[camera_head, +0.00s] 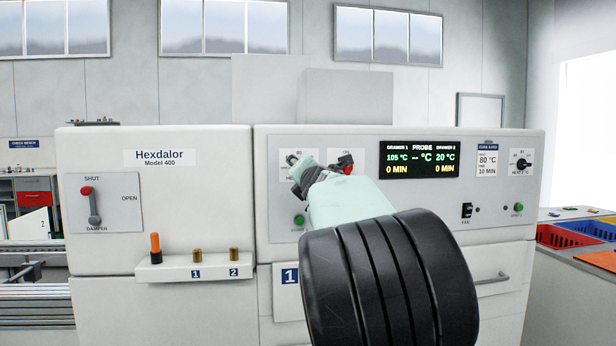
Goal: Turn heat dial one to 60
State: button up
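The oven's left control panel (283,226) is largely covered by my mint and black arm. Heat dial one seems to be at this panel's upper left, behind the end of my arm; I cannot make out its pointer or setting. My gripper (293,163) is small and partly hidden by my arm, close in front of that spot. I cannot tell whether it touches the dial or how its fingers stand. The display (419,159) reads 105 °C and 0 MIN for drawer 1, and 20 °C for drawer 2.
A red and black part (345,163) sits under an ON label. The heat 2 dial (521,165) is at the right, near a fan switch (467,210). A damper lever (92,205) and a small shelf (196,268) with upright pegs are at the left.

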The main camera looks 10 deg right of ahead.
jog(key=s, duration=0.8)
dwell(0.5)
jog(key=s+d+f+m+g, duration=0.3)
jog(key=s+d+f+m, duration=0.1)
jog(key=s+f+m, duration=0.25)
jog(key=s+d+f+m+g, duration=0.2)
jog(key=s+d+f+m, duration=0.1)
jog(key=s+f+m, duration=0.4)
jog(key=s+a+f+m+g, duration=0.2)
jog(key=s+f+m, duration=0.3)
jog(key=s, duration=0.4)
jog(key=s+a+f+m+g, duration=0.2)
jog(key=s+f+m+g, duration=0.15)
jog(key=s+f, duration=0.45)
jog(key=s+a+f+m+g, duration=0.2)
jog(key=s+a+f+m, duration=0.15)
jog(key=s, duration=0.75)
notch_tip(320, 180, up, 27)
jog(key=s+m+p, duration=0.1)
jog(key=p, duration=2.7)
jog(key=shift+s+d, duration=0.15)
jog(key=shift+d, duration=0.2)
